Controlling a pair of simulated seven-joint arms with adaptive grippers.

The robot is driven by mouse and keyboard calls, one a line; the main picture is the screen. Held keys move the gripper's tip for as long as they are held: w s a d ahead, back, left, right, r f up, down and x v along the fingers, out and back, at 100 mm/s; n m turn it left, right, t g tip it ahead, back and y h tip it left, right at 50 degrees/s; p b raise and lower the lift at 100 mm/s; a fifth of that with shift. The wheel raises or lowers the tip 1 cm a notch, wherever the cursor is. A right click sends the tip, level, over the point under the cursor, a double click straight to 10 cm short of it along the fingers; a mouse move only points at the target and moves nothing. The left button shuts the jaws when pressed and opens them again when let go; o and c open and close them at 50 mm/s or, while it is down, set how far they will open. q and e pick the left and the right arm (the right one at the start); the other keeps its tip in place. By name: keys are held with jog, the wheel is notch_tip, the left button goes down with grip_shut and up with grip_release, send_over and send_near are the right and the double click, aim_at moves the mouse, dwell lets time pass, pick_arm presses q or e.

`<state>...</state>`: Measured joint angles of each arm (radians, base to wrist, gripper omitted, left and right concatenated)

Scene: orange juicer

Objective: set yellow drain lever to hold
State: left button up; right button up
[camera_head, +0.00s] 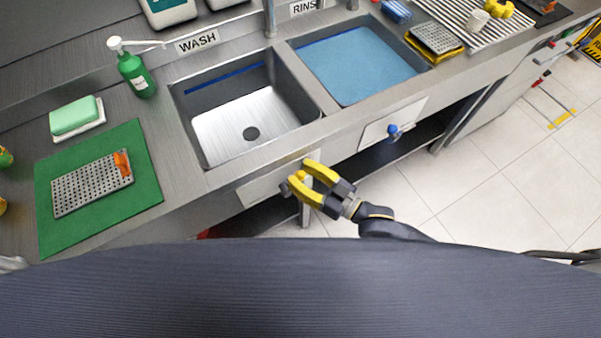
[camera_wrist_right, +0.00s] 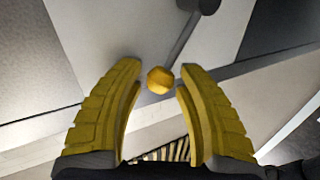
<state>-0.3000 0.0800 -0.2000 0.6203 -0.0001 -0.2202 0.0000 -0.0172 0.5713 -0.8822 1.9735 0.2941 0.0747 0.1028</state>
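The yellow drain lever (camera_wrist_right: 159,80) has a round yellow knob on a grey rod that runs up and to the right in the right wrist view. In the head view, its knob (camera_head: 300,175) shows at the front panel below the wash sink. My right gripper (camera_head: 298,178) has yellow fingers and is open. The right wrist view shows the open fingers (camera_wrist_right: 158,82) on either side of the knob, with gaps on both sides. The knob sits near fingertip level, and I see no contact. My left gripper is not in view.
The wash sink (camera_head: 204,158) is empty, with a drain hole. The rinse sink (camera_head: 340,93) holds blue water, and its blue-knobbed lever (camera_head: 392,129) is to the right. A green mat (camera_head: 145,185) with a grater lies at left. The floor (camera_head: 500,190) is clear.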

jog(key=shift+c, duration=0.2)
grip_shut()
jog(key=shift+r, duration=0.1)
